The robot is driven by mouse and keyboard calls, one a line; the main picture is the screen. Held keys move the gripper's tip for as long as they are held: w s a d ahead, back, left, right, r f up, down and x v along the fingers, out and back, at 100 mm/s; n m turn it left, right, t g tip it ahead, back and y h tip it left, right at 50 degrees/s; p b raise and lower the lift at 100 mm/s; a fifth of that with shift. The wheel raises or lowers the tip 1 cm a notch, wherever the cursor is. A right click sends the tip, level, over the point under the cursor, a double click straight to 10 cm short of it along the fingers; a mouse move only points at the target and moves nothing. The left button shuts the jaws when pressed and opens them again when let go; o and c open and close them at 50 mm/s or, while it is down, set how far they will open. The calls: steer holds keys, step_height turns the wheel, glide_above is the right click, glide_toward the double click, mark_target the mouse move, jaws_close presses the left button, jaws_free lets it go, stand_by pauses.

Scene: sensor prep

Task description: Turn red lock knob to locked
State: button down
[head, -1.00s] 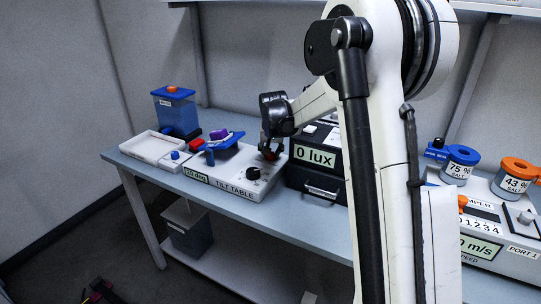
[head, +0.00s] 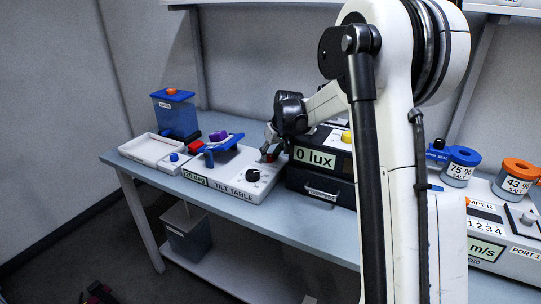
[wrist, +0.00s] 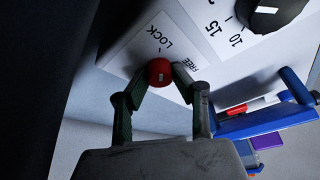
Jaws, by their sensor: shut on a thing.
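The red lock knob (wrist: 160,72) is on the white panel of the tilt table (head: 236,204). In the wrist view it sits between the fingertips of my gripper (wrist: 157,76), which is shut on its sides. The LOCK label (wrist: 173,43) and the FREE label (wrist: 191,65) are printed beside it. A small pale mark shows on the knob, but I cannot tell which label it points to. In the head view my gripper (head: 268,152) reaches down to the table's right end and mostly hides the knob.
A black dial (head: 253,175) stands near the knob, and a blue clamp-like holder (head: 222,150) is on the table's left part. The black lux box (head: 320,183) is close on the right. A white tray (head: 150,148) and a blue-lidded container (head: 175,113) are farther left.

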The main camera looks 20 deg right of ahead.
steer(key=c, duration=1.4)
jaws_free()
steer(key=v, duration=1.2)
steer(key=shift+r, duration=0.1)
